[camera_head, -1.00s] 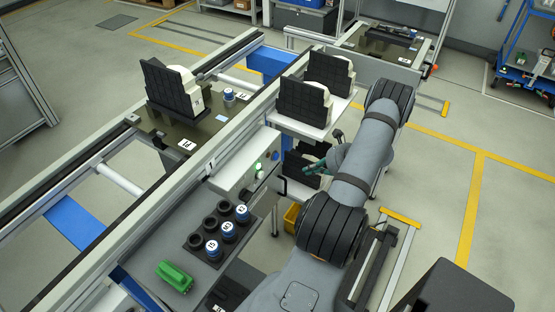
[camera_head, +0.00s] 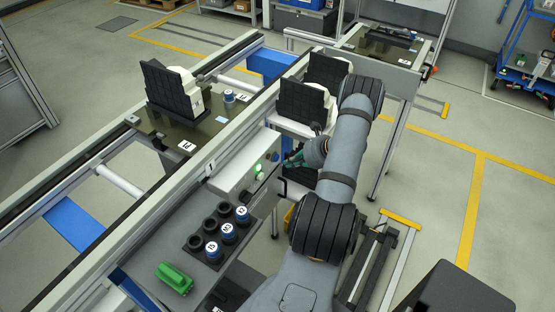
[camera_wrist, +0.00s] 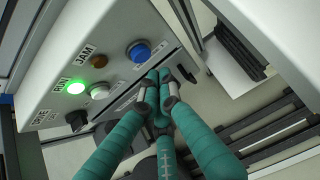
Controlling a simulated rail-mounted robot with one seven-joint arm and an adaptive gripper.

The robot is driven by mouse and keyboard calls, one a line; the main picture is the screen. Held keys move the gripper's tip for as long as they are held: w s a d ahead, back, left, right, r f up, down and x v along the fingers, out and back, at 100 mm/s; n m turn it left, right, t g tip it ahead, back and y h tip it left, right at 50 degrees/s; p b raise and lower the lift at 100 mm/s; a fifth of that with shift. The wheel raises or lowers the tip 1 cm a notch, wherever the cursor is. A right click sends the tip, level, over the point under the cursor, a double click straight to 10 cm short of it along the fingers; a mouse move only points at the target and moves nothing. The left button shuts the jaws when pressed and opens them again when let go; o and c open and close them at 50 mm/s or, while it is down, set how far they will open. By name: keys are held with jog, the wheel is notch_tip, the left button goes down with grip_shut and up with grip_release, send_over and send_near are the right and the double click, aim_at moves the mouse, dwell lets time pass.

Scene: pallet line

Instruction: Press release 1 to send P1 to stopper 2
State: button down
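A pallet (camera_head: 170,135) with a white tag stands on the conveyor, bearing a black grid block with a white part and a small blue-topped cylinder. The tag is too small to read surely. The control box (camera_head: 232,172) is beside the rail. In the wrist view it has a lit green RUN lamp (camera_wrist: 76,87), an amber JAM lamp (camera_wrist: 100,61), a blue button (camera_wrist: 139,51), a white button (camera_wrist: 99,91) and a black knob (camera_wrist: 76,121). The button labels are unreadable. My gripper (camera_wrist: 159,77) is shut and empty, its green fingertips together below the blue button; contact is not visible.
A white shelf (camera_head: 290,126) with black grid blocks stands just behind my gripper. A black holder with several blue-topped cylinders (camera_head: 228,231) and a green case (camera_head: 174,278) sit on the near ledge. Another pallet station (camera_head: 385,42) stands at the back. Floor to the right is open.

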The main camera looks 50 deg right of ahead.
jog(key=shift+w+a, duration=0.1)
jog(key=shift+w, duration=0.45)
dwell(1.1)
jog(key=shift+w+b, duration=0.3)
jog(key=shift+w, duration=0.1)
jog(key=shift+w+a, duration=0.15)
jog(key=shift+w, duration=0.35)
dwell(0.9)
jog(key=shift+s, duration=0.9)
